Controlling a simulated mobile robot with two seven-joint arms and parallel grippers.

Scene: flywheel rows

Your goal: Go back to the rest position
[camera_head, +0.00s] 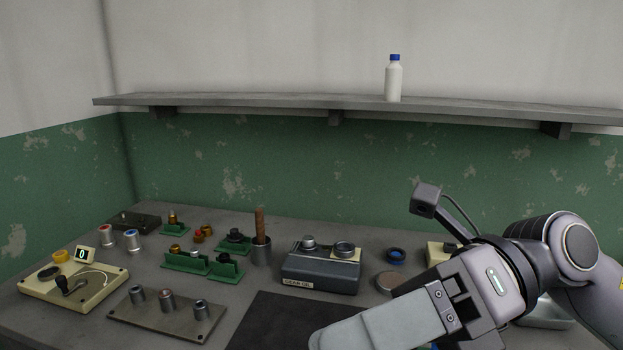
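My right gripper (340,338) comes in from the right on my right arm, low over the front right of the grey workbench (205,220). One broad pale finger shows and points to the lower left. The other finger is hidden, so I cannot tell how far apart they are or whether anything is between them. My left gripper and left arm are out of view.
A dark mat (275,325) lies in front. A shelf (270,104) holds a white bottle (393,82).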

